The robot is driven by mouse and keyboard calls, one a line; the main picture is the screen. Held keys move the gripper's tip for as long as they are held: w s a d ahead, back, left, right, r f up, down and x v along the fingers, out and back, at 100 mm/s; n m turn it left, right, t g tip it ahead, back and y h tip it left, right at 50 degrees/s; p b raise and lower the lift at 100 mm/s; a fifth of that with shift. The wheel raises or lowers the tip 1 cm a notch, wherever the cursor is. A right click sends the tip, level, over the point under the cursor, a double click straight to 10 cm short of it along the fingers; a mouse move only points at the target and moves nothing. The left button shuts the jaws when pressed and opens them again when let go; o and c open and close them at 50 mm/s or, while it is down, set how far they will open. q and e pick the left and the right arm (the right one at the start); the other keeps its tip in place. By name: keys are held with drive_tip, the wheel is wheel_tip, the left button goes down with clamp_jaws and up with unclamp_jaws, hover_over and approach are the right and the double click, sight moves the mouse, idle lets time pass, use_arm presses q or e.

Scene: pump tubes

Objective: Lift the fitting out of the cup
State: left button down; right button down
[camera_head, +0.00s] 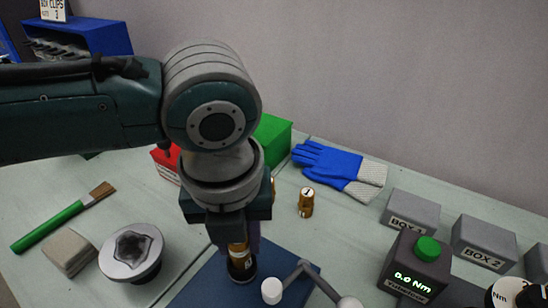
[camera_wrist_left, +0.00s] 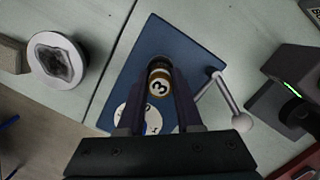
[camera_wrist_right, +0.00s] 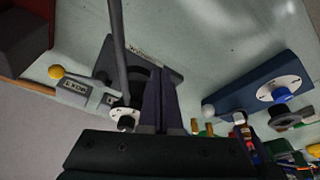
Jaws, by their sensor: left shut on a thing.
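The fitting (camera_head: 238,248) is a brass-coloured cylinder, upright in the head view. In the left wrist view the fitting (camera_wrist_left: 159,86) shows a white top marked 3. My left gripper (camera_head: 238,240) points down and is shut on it, a finger on each side. A dark cup-like part (camera_head: 243,270) sits directly under the fitting, over the blue plate (camera_head: 205,285). How deep the fitting sits in it cannot be told. My right gripper (camera_wrist_right: 160,95) shows only in its own wrist view. Its fingers are close together, with nothing visible between them.
A lever with white knobs (camera_head: 271,290) stands beside the cup. A round metal dish (camera_head: 132,252), brush (camera_head: 65,218) and beige block (camera_head: 69,252) lie left. A torque tester (camera_head: 414,266) and grey boxes (camera_head: 410,215) stand right.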

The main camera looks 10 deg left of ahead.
use_arm(q)
drive_tip(key=shift+r+p, duration=2.15)
